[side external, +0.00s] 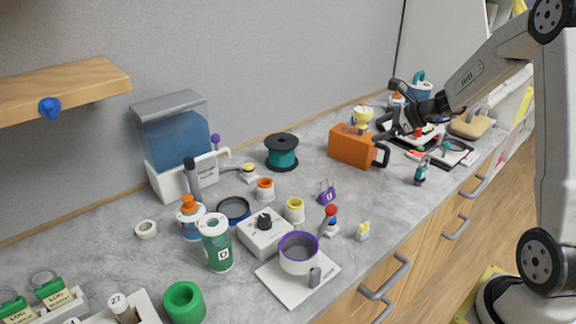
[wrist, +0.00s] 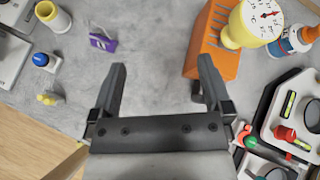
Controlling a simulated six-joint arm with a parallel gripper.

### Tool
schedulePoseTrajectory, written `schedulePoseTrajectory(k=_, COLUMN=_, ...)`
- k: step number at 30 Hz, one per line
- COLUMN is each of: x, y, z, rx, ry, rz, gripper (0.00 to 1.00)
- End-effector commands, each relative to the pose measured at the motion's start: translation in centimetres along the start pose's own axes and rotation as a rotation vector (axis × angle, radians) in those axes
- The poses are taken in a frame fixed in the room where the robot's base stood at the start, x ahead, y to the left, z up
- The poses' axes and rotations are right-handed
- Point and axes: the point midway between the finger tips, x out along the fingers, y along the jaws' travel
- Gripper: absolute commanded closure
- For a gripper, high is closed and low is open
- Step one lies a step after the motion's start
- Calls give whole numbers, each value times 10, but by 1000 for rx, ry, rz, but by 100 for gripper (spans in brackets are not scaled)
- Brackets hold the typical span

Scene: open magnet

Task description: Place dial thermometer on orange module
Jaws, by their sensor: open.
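The dial thermometer (side external: 361,115) is yellow with a white round dial, and the dial with its red pointer faces up in the wrist view (wrist: 262,18). It appears to stand upright on top of the orange module (side external: 354,147), toward its back. The orange module is a slotted block with a dark handle on its right side; it also shows in the wrist view (wrist: 208,38). My gripper (wrist: 160,80) is open and empty, with bare countertop between its fingers. It hangs just right of the module and is apart from the thermometer.
Black-framed trays (wrist: 290,115) with small tools lie right of the module. A white and blue bottle (wrist: 294,40) stands near the thermometer. A purple tag (side external: 326,192) and a teal spool (side external: 281,151) are to the left.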

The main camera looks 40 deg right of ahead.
Motion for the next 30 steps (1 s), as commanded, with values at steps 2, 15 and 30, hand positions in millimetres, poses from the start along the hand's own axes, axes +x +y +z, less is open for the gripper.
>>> schedulePoseTrajectory(k=2, x=9, y=33, z=5, rx=-145, ry=60, rz=84, gripper=0)
schedulePoseTrajectory(k=15, x=12, y=184, z=-6, rx=-1101, ry=277, rz=534, gripper=0)
schedulePoseTrajectory(k=30, x=-19, y=277, z=-23, rx=-2225, ry=203, rz=912, gripper=0)
